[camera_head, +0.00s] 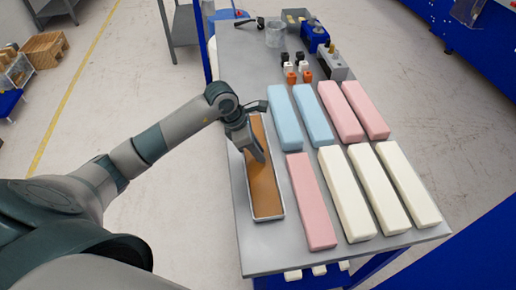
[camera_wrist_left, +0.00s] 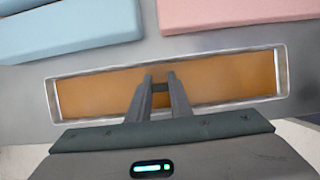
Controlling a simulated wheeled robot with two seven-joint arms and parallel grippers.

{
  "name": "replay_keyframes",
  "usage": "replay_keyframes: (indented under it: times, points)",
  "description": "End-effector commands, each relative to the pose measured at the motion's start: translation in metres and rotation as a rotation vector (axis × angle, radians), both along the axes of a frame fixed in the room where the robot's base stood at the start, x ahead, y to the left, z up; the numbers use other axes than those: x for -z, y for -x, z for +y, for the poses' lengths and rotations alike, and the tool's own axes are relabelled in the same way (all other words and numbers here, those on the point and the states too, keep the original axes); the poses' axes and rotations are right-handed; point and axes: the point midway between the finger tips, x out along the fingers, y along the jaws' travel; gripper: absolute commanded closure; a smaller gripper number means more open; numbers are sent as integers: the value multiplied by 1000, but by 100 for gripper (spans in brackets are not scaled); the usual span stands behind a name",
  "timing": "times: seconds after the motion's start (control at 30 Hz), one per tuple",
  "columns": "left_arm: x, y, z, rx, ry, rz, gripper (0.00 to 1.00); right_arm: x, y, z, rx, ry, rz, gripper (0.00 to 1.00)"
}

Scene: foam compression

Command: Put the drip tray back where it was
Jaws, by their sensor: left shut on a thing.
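The drip tray (camera_head: 267,200) is a long, narrow metal tray with a thin silver rim and an orange-brown inside. It lies along the left edge of the grey table, left of the foam blocks. It also shows in the left wrist view (camera_wrist_left: 235,85), running across the picture. My left gripper (camera_head: 257,158) reaches down over the tray's middle. In the left wrist view the fingers (camera_wrist_left: 160,84) are close together with a small dark piece between them, shut on the tray. Whether the tray touches the table is unclear. My right gripper is not in view.
Pink (camera_head: 311,200), blue (camera_head: 284,118) and cream (camera_head: 346,195) foam blocks lie in two rows right of the tray. Small orange, white and black parts (camera_head: 291,77), a clear container (camera_head: 275,34) and blue devices (camera_head: 314,36) stand farther back. A grey strip of table beyond the tray is clear.

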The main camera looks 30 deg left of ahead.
Motion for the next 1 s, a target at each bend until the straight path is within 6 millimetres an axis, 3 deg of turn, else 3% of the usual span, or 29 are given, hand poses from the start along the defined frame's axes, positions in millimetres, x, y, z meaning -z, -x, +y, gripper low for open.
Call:
replay_keyframes:
  times: [0.43, 0.47, 0.53, 1.0]
  points:
    - [8, 0, 0, 1, -1, -1, 100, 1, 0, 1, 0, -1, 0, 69]
    - [8, 0, 0, 2, -1, 0, 79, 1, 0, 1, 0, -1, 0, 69]
    - [7, 0, 0, 2, 0, -1, 63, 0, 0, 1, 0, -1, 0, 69]
    - [3, 0, 1, 1, -1, -1, 63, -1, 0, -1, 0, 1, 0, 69]
